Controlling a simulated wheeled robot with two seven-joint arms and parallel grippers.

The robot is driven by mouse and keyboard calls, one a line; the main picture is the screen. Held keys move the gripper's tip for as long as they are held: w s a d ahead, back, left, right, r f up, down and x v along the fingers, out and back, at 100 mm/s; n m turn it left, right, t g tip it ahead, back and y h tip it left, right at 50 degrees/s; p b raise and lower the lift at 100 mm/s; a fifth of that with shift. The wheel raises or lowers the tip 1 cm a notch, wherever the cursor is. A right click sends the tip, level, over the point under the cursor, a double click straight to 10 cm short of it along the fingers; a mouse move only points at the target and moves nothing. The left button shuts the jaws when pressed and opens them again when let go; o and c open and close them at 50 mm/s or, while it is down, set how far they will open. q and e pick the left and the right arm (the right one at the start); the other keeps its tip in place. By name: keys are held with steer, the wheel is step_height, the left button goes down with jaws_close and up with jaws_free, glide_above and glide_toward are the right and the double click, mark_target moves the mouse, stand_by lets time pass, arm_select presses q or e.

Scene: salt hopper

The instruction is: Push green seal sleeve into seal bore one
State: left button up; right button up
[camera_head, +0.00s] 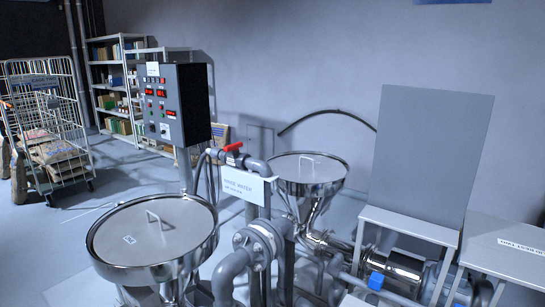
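I see no green seal sleeve in the head view, and I cannot make out seal bore one. Neither of my grippers shows clearly in this view. A horizontal shiny metal cylinder (404,267) lies at the lower right, partly under a grey bench top. A small blue part (376,281) sits at its near left side. Whether a bore is there is hidden or too small to tell.
Two lidded steel hoppers, one at front left (150,233) and one farther back (308,170), stand beside grey pipework (262,240). A control box (174,103), an upright grey panel (429,150) and a labelled white bench (510,250) surround them. A wheeled cage (50,120) stands far left.

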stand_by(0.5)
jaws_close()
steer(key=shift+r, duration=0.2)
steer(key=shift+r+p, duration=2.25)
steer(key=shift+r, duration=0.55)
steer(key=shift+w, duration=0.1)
